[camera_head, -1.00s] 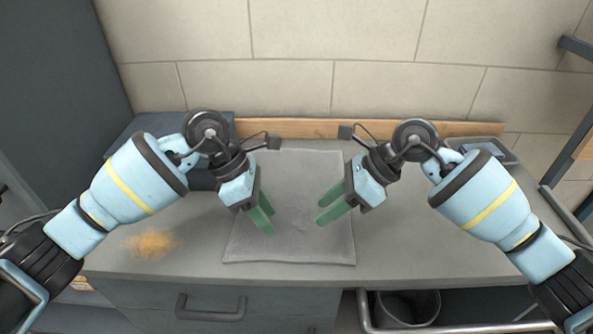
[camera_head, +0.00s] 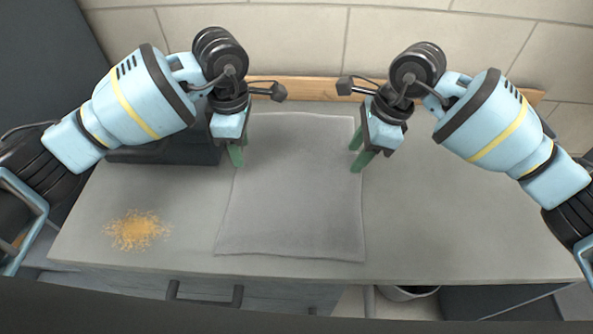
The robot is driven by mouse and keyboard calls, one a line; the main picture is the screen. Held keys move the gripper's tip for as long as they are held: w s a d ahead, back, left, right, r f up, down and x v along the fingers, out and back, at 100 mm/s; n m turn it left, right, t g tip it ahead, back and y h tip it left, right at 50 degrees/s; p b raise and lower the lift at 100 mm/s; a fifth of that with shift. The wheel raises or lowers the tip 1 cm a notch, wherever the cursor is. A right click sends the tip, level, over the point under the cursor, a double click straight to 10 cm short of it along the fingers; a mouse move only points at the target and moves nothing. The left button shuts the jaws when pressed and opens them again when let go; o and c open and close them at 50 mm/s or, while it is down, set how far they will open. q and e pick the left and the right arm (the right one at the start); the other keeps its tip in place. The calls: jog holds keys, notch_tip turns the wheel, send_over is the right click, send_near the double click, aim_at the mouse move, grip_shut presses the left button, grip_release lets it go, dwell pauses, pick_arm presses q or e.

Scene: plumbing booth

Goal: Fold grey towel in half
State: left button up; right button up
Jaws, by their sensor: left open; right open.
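The grey towel (camera_head: 292,195) lies flat and spread out on the grey worktop. Its far part reaches back between my two arms. My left gripper (camera_head: 237,158) has green fingers and is open over the towel's left edge, toward the far half. My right gripper (camera_head: 360,162) is open at the towel's right edge, at about the same depth. Both grippers point down and hold nothing. I cannot tell whether the fingertips touch the towel. The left arm hides the towel's far left corner.
A patch of orange-brown crumbs (camera_head: 138,230) lies on the worktop (camera_head: 450,220) left of the towel. A dark box (camera_head: 165,150) stands behind the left arm. A wooden strip (camera_head: 310,90) runs along the tiled wall. The worktop right of the towel is clear.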

aim_at(245, 172)
pick_arm(q)
jog(key=shift+f, duration=2.6)
pick_arm(e)
jog(key=shift+f, duration=2.6)
pick_arm(q)
jog(key=shift+f, duration=0.1)
jog(key=shift+f, duration=0.25)
pick_arm(e)
jog(key=shift+f, duration=0.3)
pick_arm(q)
jog(key=shift+r, duration=0.1)
jog(key=shift+c, duration=0.5)
pick_arm(e)
jog(key=shift+r, duration=0.1)
jog(key=shift+c, duration=0.5)
pick_arm(q)
jog(key=shift+s, duration=0.1)
grip_shut()
pick_arm(e)
grip_shut()
